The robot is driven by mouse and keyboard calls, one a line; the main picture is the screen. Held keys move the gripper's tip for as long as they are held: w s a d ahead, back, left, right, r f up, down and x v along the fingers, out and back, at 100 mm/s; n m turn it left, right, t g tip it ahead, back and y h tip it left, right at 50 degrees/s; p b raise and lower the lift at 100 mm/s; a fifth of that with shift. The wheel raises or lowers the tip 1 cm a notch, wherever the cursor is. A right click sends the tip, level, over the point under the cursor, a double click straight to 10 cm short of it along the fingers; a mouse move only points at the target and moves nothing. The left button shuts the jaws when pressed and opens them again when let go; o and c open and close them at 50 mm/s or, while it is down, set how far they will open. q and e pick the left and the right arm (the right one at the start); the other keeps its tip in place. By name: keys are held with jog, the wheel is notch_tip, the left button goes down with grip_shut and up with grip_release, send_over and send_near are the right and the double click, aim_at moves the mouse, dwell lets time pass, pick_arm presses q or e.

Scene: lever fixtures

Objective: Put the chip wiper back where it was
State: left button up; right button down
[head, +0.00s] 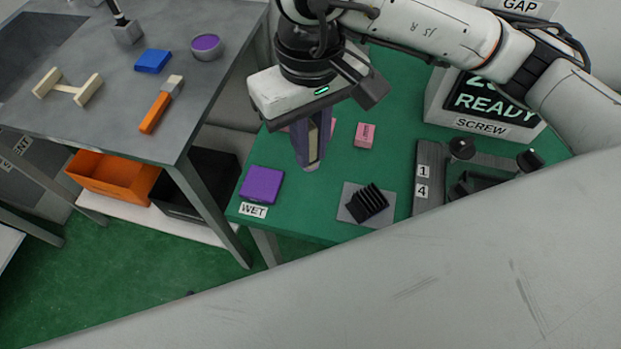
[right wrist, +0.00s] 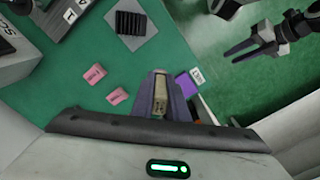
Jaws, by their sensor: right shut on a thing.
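My right gripper (head: 312,152) points down over the left part of the green table. It is shut on a narrow tan piece (head: 313,140), mostly hidden between its fingers. The tan piece also shows between the fingers in the right wrist view (right wrist: 160,96). It may be the chip wiper, but too little shows to be sure. A purple pad (head: 261,185) lies by the WET label at the table's near left corner, apart from the gripper. My left gripper (right wrist: 240,48) shows only in the right wrist view, at upper right; its jaw gap is unclear.
Two pink blocks (right wrist: 94,74) (right wrist: 117,96) lie near the gripper. A black ribbed block (head: 368,203) stands on a grey plate, beside a fixture (head: 430,175) with knobs. A grey table (head: 110,110) at left holds several items. The green surface between pad and plate is clear.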

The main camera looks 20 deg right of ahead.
notch_tip(320, 180, down, 6)
jog(key=shift+r, duration=0.25)
notch_tip(320, 180, down, 4)
jog(key=shift+f+p, duration=0.1)
jog(key=shift+p, duration=0.3)
jog(key=shift+f, duration=0.15)
jog(key=c, duration=1.7)
grip_release()
jog(key=shift+c, duration=0.2)
